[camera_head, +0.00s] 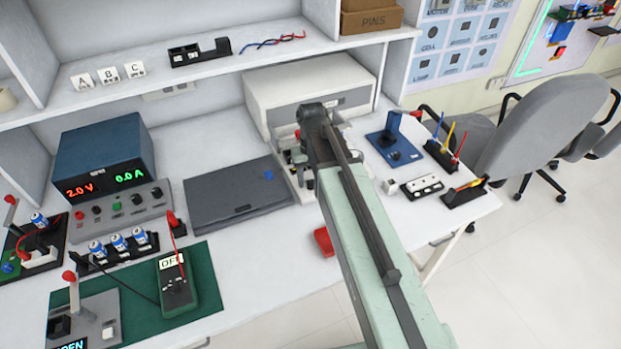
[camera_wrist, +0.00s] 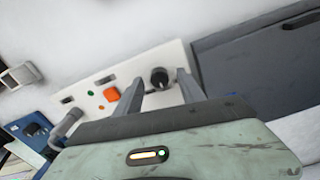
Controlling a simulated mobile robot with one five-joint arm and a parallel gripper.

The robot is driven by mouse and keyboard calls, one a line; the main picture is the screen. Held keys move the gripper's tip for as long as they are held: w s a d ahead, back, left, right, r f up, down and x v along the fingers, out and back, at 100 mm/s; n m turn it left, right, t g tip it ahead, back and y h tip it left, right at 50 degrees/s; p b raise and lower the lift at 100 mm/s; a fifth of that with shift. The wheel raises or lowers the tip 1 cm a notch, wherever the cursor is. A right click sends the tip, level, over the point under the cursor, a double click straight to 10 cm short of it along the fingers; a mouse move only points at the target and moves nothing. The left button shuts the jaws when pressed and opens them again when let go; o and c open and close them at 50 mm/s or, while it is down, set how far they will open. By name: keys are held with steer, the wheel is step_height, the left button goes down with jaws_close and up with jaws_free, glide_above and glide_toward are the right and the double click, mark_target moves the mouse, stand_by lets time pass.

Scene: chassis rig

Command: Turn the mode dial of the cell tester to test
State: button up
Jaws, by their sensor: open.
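The cell tester (camera_wrist: 172,60) is a cream panel on the white bench in the wrist view. Its black round mode dial (camera_wrist: 159,78) has a light pointer mark. I cannot read any words beside it. My gripper (camera_wrist: 160,82) is open, with one finger on each side of the dial as seen from the wrist. I cannot tell whether the fingers touch it or are still above it. An orange button (camera_wrist: 111,94) and a green light (camera_wrist: 90,93) are on the same panel. In the head view the tester (camera_head: 303,193) is mostly hidden behind my arm.
A dark flat case (camera_head: 238,198) lies left of the tester, and it also shows in the wrist view (camera_wrist: 255,65). A large white box (camera_head: 290,93) stands behind. A blue stand (camera_head: 393,147) is at right. A red object (camera_head: 324,241) lies near the front edge.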

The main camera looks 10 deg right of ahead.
mark_target(311, 181)
step_height(311, 181, up, 8)
steer(key=p, duration=0.6)
steer(key=shift+f+p, duration=0.25)
steer(key=shift+p, duration=0.15)
steer(key=shift+f, duration=0.1)
steer(key=shift+f, duration=0.1)
steer(key=s+d, duration=0.4)
steer(key=s, duration=0.5)
steer(key=shift+m, duration=0.4)
